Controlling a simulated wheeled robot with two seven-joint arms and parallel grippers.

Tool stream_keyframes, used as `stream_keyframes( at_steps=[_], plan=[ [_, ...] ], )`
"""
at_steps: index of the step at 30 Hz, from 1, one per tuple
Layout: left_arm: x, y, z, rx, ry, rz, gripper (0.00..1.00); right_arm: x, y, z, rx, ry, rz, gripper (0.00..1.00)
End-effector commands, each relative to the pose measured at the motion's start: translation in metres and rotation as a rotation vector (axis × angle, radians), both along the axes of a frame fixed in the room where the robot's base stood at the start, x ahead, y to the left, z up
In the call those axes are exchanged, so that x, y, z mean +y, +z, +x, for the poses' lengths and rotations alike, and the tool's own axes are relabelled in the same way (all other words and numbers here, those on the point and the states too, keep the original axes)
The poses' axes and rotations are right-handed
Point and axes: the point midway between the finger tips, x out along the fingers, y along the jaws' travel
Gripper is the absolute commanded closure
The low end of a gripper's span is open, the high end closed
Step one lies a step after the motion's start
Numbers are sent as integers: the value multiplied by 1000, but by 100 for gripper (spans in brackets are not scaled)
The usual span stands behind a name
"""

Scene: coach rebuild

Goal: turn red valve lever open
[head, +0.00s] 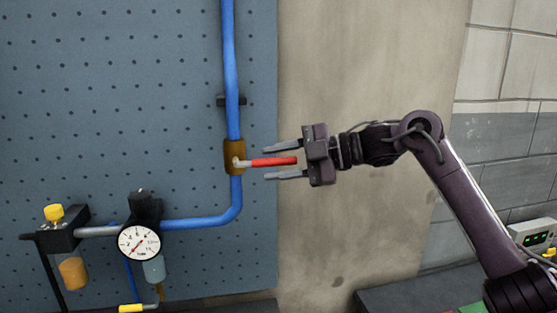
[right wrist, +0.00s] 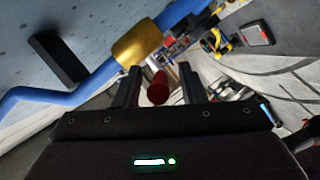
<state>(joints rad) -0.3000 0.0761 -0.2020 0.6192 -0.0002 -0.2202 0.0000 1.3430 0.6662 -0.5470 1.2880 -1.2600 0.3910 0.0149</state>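The red valve lever (head: 273,161) sticks out horizontally to the right from a brass valve body (head: 235,157) on a vertical blue pipe. My right gripper (head: 284,161) is open, with one finger above and one below the lever, both apart from it. In the right wrist view the lever's red end (right wrist: 158,88) shows between the two open fingers (right wrist: 158,84), with the brass valve (right wrist: 137,42) beyond. My left gripper is in neither view.
The blue pipe (head: 230,70) runs down a perforated blue panel (head: 120,80) and bends left to a pressure gauge (head: 139,242) and a yellow-capped filter unit (head: 54,213). Bare wall (head: 350,60) lies right of the panel. A dark surface (head: 400,290) is at lower right.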

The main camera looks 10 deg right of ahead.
Motion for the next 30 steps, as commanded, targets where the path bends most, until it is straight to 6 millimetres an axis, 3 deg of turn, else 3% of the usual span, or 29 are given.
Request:
stream_keyframes(
  at_steps=[2, 11, 23, 30],
  plan=[
    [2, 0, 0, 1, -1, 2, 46, 0, 0, 0, 0, -1, -1, 63],
    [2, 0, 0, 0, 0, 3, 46, 0, 0, 0, 0, 0, 0, 100],
    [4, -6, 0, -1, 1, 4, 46, 0, -4, 0, 0, 1, 15, 100],
    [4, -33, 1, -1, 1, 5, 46, 1, -18, 1, 1, 1, 115, 100]
  ],
)
